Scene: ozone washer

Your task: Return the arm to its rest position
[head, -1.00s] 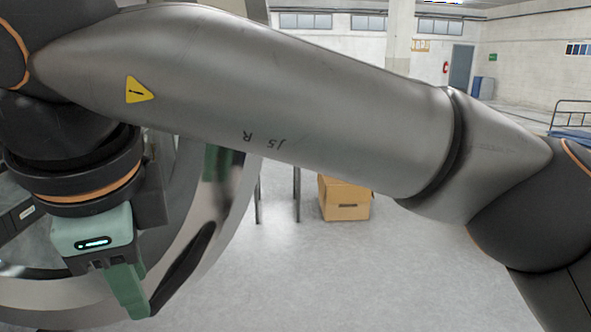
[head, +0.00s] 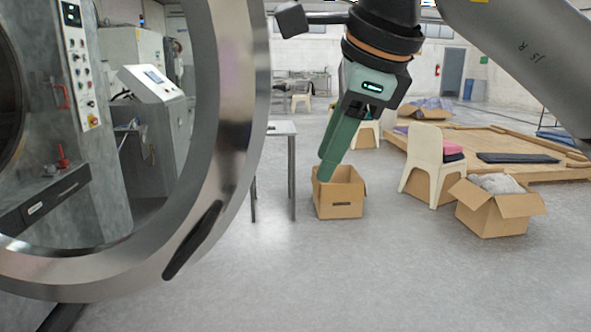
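My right arm comes in from the upper right, and its green-grey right gripper (head: 328,168) hangs down in the upper middle of the head view. Its fingers overlap closely from this angle, so I cannot tell whether they are open or shut. No object shows at the fingertips. In the picture they lie in front of an open cardboard box (head: 339,204) on the floor farther back. My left gripper is not in view.
The washer's round metal door ring (head: 237,120) fills the left, its dark handle (head: 193,241) low on it. Behind stand a small table (head: 282,128), a white chair (head: 424,160), a filled box (head: 493,215) and a wooden platform (head: 535,150). The front right floor is clear.

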